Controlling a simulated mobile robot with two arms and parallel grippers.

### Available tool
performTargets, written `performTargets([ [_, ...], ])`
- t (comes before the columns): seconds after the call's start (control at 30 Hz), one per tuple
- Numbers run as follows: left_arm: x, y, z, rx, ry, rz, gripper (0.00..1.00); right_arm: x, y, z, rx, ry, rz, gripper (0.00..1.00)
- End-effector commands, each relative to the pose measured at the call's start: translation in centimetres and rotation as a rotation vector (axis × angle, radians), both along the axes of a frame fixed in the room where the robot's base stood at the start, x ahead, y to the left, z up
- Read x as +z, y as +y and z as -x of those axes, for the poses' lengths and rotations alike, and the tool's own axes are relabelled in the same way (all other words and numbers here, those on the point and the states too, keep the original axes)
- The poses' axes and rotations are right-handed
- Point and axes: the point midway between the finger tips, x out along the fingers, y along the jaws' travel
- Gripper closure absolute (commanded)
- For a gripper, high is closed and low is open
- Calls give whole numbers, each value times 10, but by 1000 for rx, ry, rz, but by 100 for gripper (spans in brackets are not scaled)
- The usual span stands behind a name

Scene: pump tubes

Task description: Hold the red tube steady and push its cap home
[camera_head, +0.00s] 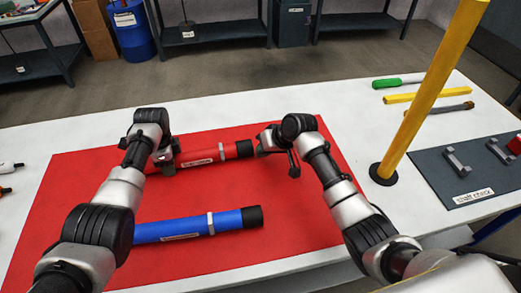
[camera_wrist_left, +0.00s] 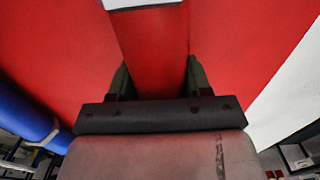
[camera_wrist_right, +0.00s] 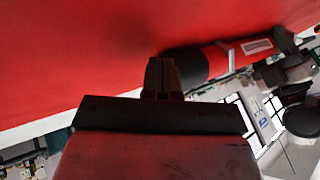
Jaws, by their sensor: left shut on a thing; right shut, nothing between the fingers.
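The red tube (camera_head: 205,156) lies on the red mat (camera_head: 282,215) with its black cap (camera_head: 245,149) at its right end. My left gripper (camera_head: 168,164) is shut around the tube's left part; the left wrist view shows the red tube (camera_wrist_left: 155,50) between the fingers (camera_wrist_left: 158,80). My right gripper (camera_head: 264,152) is shut and empty, just right of the cap. In the right wrist view its closed fingers (camera_wrist_right: 162,75) are beside the black cap (camera_wrist_right: 187,68); I cannot tell whether they touch it. How far the cap sits in is unclear.
A blue tube (camera_head: 175,229) with a black cap lies nearer on the mat. A yellow post (camera_head: 428,90) on a black base stands right of the mat. A dark board (camera_head: 465,180) with handles lies at the right. Hand tools (camera_head: 400,82) lie at the back right.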

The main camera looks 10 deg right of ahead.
Motion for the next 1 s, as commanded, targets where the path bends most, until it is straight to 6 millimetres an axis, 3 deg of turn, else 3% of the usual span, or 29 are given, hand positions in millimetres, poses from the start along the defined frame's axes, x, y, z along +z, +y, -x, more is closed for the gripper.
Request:
performTargets([
  [0.13, 0, 0, 0, 1, 0, 1, 85, -1, -34, 0, -8, 1, 5, 100],
  [0.43, 0, 1, 0, 2, 0, 0, 85, 56, -64, 26, -5, -2, 5, 100],
  [0.7, 0, 2, 0, 2, 0, -1, 85, 78, -76, 37, -6, 2, 4, 100],
  [1.0, 0, 2, 0, 2, 0, -1, 85, 79, -77, 37, -6, 2, 4, 100],
])
